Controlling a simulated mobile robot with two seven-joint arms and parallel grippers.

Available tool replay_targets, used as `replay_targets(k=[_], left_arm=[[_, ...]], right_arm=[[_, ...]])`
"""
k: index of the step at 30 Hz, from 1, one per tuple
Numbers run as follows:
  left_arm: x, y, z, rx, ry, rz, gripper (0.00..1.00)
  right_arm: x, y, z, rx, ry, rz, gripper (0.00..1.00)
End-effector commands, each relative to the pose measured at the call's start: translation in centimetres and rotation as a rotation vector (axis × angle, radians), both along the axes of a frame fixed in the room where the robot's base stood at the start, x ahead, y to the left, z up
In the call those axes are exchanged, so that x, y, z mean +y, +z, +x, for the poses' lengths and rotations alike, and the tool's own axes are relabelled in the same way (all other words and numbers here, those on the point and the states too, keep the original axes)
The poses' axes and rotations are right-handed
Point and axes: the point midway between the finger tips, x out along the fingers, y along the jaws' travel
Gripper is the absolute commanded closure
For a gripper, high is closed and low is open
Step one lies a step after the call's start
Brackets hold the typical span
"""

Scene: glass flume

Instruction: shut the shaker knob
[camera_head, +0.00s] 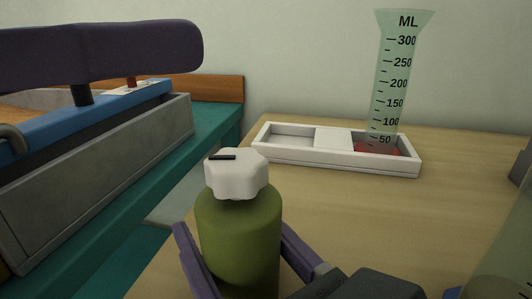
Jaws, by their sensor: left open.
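The shaker is a green bottle (238,235) standing upright at the lower middle of the head view. Its white lobed knob (237,178) sits on top, with a short black mark on its upper face that points toward the left. My left gripper (234,240) is open, with one purple finger on each side of the green body, below the knob. I cannot tell whether the fingers touch the body. The shaker's base is hidden by the picture's lower edge. My right gripper is not in view.
A white tray (340,165) lies on the wooden table (450,200) behind the shaker. A tall measuring cylinder (398,80) stands at its right end. A greenish clear object (508,250) is cut off at lower right. A grey box (100,185) with a blue top stands at left.

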Motion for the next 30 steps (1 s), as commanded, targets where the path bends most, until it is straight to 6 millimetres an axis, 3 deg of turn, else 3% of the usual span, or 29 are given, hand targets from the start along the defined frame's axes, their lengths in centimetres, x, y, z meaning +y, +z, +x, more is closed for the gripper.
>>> replay_targets(k=[12, 15, 21, 30], left_arm=[[-0.5, -7.9, 0.0, 0.002, -0.003, -0.002, 0.27], [-3.0, -7.6, 0.4, -0.002, -0.006, -0.004, 0.27], [-6.2, -7.6, 1.1, -0.002, -0.003, -0.001, 0.27], [-7.4, -7.7, 1.4, -0.001, 0.000, 0.002, 0.27]], right_arm=[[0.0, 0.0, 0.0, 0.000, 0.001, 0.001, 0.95], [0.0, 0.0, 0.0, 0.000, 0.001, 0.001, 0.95], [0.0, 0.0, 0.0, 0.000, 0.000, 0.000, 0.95], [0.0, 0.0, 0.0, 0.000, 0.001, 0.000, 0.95]])
